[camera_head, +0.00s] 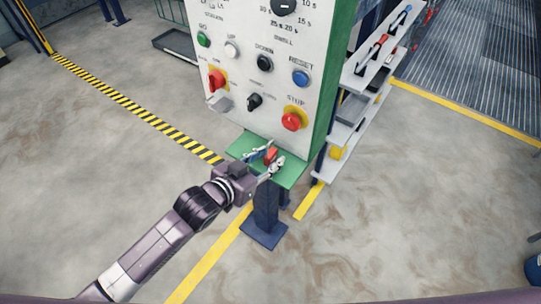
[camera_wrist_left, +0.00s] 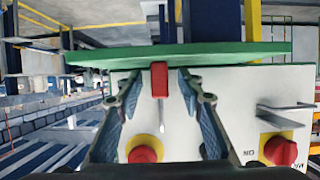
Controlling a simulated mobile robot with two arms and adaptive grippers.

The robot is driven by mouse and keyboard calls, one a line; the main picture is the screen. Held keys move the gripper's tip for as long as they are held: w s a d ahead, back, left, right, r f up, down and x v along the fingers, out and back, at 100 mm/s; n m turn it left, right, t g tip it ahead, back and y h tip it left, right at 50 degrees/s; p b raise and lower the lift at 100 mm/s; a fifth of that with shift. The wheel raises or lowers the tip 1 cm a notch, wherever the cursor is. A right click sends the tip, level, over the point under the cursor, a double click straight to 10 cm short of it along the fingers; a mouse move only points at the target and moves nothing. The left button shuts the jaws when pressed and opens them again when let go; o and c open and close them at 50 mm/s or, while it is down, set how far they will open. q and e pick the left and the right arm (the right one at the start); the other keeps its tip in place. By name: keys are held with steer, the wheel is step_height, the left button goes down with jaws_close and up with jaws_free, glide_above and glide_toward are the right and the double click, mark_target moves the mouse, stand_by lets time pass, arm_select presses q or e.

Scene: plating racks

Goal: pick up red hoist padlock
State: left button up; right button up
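The red hoist padlock (camera_head: 270,154) stands on the green ledge (camera_head: 290,175) at the foot of the control panel. In the left wrist view, which looks upside down, its red body (camera_wrist_left: 159,80) is against the ledge and its thin silver shackle points away from it. My left gripper (camera_head: 268,161) is open, with one finger on each side of the padlock. In the left wrist view, a gap shows between the padlock and each fingertip (camera_wrist_left: 159,88). My right gripper is not in view.
The control panel (camera_head: 245,110) rises right behind the padlock, with a red stop button (camera_head: 291,121), a red switch (camera_head: 216,80) and a grey bracket (camera_head: 219,102) sticking out. A white shelf rack (camera_head: 345,130) with tools stands at the right. The floor in front is clear.

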arm_select(q)
steer(key=shift+w+d+f, duration=0.2)
steer(key=shift+w+d, duration=0.05)
steer(key=shift+w, duration=0.05)
jaws_close()
steer(key=shift+r, duration=0.1)
